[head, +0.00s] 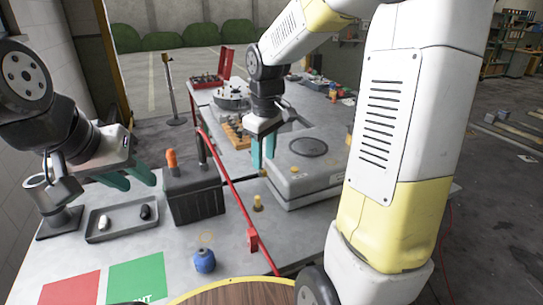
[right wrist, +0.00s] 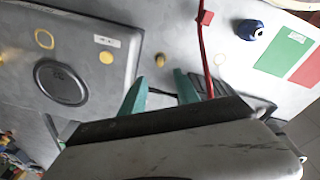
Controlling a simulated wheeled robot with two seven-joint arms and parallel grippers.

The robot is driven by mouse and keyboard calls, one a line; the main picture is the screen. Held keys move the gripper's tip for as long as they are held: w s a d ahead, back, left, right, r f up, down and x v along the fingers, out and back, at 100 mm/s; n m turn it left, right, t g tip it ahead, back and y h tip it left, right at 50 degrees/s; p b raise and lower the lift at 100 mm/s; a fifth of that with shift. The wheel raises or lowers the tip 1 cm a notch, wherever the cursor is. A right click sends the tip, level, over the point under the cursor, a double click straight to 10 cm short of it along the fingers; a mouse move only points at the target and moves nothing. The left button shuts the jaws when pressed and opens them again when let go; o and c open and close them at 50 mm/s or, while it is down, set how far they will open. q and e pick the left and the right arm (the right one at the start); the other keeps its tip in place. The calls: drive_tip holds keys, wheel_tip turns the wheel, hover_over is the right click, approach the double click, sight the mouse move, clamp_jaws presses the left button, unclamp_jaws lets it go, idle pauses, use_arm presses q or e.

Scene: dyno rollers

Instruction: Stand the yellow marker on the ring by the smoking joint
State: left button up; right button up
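A small yellow marker (head: 258,203) stands on the grey table beside the grey box, and it shows from above in the right wrist view (right wrist: 160,60). Another yellow piece (head: 294,170) is on the box top (right wrist: 106,57). A yellow ring outline (right wrist: 44,38) lies on the box top in the right wrist view. No smoke is clearly visible, so I cannot tell which joint smokes. My right gripper (head: 263,150) is open and empty, above and behind the standing marker. My left gripper (head: 127,178) is open and empty over the tray's far side.
A grey box (head: 310,185) with a dark round plate stands beside the marker. A red hose (head: 228,180) crosses the table. A black battery-like case (head: 193,195) with an orange-topped piece (head: 171,160), a tray (head: 122,230), a blue object (head: 204,260) and red-green mats (head: 137,277) lie left.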

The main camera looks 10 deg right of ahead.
drive_tip(key=s+d+r+m+t+y, duration=0.1)
drive_tip(key=s+r+m+t, duration=0.1)
drive_tip(key=s, duration=0.6)
drive_tip(key=s+d+r+m+t+y, duration=0.1)
drive_tip(key=s+r+m+t, duration=0.1)
drive_tip(key=s+r+m, duration=0.3)
drive_tip(key=s+r, duration=0.1)
drive_tip(key=s, duration=0.2)
drive_tip(key=shift+s+r+t, duration=0.2)
drive_tip(key=shift+s+t, duration=0.15)
drive_tip(key=shift+t, duration=0.05)
